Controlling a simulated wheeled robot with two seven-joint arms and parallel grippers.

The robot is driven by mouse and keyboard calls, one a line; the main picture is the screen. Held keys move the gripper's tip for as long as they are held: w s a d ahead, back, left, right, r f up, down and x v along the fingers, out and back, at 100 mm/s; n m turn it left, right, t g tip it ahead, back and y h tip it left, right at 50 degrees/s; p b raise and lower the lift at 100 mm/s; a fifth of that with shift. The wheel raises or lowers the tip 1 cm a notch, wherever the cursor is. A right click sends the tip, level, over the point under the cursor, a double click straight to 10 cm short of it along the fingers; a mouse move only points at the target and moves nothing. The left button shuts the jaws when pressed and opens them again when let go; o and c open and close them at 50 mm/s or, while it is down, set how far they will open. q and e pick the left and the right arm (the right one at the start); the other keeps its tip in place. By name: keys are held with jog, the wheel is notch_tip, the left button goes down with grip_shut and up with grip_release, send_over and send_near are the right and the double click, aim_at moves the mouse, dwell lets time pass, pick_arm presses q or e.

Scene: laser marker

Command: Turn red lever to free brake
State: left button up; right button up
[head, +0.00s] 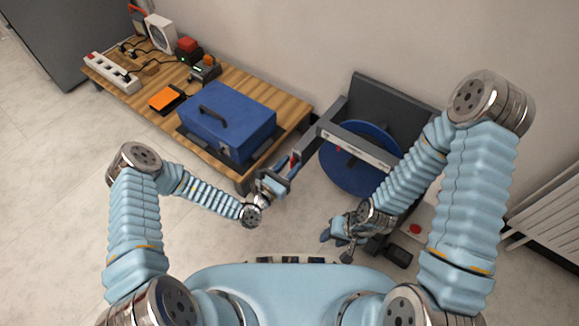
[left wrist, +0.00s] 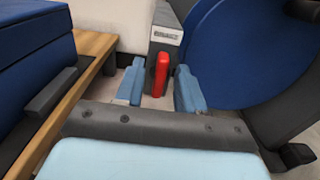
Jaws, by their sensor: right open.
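The red lever (left wrist: 161,75) stands upright at the end of a grey bar (left wrist: 165,32) in the left wrist view. In the head view it is a small red spot (head: 293,162), partly hidden by my left gripper. My left gripper (head: 285,174) is at the lever with its fingers apart. In the left wrist view, its two blue fingers (left wrist: 160,88) stand on either side of the lever, with a gap on both sides. My right gripper (head: 338,243) is open and empty, low at the right. Which parts make up the brake I cannot tell.
A large blue disc (head: 343,174) sits in a grey frame (head: 360,150), close right of my left gripper. A wooden table (head: 292,118) at the left carries a blue case (head: 240,112), an orange-topped box (head: 166,98) and a power strip (head: 110,72). A white radiator (head: 550,205) stands far right.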

pick_arm(q)
jog(key=shift+w+d, duration=0.1)
grip_shut()
dwell(0.3)
jog(key=shift+r+n+p, duration=0.1)
jog(key=shift+n+p, duration=0.45)
jog(key=shift+n, duration=0.05)
jog(key=n+p, duration=0.1)
jog(key=n, duration=0.4)
jog(key=n+p, duration=0.1)
jog(key=n, duration=0.5)
jog(key=n+p, duration=0.2)
jog(key=n, duration=0.3)
jog(key=shift+w+a+f, duration=0.1)
jog(key=shift+a+f, duration=0.15)
jog(key=shift+f, duration=0.15)
jog(key=shift+n, duration=0.5)
